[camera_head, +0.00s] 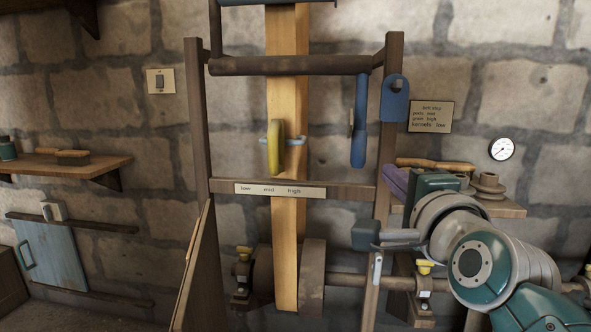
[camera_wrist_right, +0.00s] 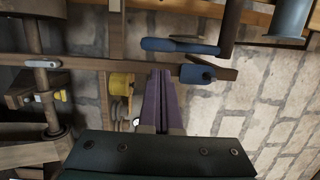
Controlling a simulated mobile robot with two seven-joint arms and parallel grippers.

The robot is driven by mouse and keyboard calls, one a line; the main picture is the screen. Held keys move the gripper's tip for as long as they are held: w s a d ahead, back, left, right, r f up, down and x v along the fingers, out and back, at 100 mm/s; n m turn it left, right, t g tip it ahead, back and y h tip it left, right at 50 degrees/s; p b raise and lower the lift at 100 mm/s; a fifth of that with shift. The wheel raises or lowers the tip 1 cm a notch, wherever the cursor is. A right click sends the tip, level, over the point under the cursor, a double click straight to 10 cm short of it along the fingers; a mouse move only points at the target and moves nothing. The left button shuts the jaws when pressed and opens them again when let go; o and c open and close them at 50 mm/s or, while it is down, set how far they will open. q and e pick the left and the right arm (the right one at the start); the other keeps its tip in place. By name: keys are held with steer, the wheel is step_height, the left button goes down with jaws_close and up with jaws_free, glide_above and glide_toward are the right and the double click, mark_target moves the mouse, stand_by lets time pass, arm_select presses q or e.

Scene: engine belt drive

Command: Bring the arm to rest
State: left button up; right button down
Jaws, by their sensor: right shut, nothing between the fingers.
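My right gripper (camera_head: 394,184) is at the right post of the wooden frame, its arm coming in from the lower right. Its purple fingers are together and empty; they also show in the right wrist view (camera_wrist_right: 158,98). A blue lever (camera_head: 359,120) hangs from the frame's crossbar, above and left of the fingers. A yellow handle (camera_head: 275,147) is in front of the tan belt (camera_head: 288,210). The belt runs down over a drum (camera_head: 312,275). My left gripper is not in view.
A strip lettered low, mid, high (camera_head: 280,190) is on the frame's lower rail. A blue bracket (camera_head: 395,98) is on the right post. Behind my arm, a shelf (camera_head: 505,208) holds several items. A gauge (camera_head: 502,149) hangs on the stone wall.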

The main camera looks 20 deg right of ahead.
steer(key=s+a+f+n+g+y+p, duration=0.2)
steer(key=s+a+n+g+y+p, duration=0.55)
steer(key=s+n, duration=0.5)
steer(key=s+a+r+n+g+h+p, duration=0.1)
steer(key=s+a+n+g+p, duration=0.25)
steer(key=s+n, duration=0.35)
steer(key=s+a+n+g+p, duration=0.25)
steer(key=s+n+p, duration=0.2)
steer(key=s, duration=0.45)
step_height(320, 180, up, 36)
steer(key=p, duration=3.5)
steer(key=shift+w+d, duration=0.2)
steer(key=shift+d, duration=0.2)
steer(key=shift+f, duration=0.1)
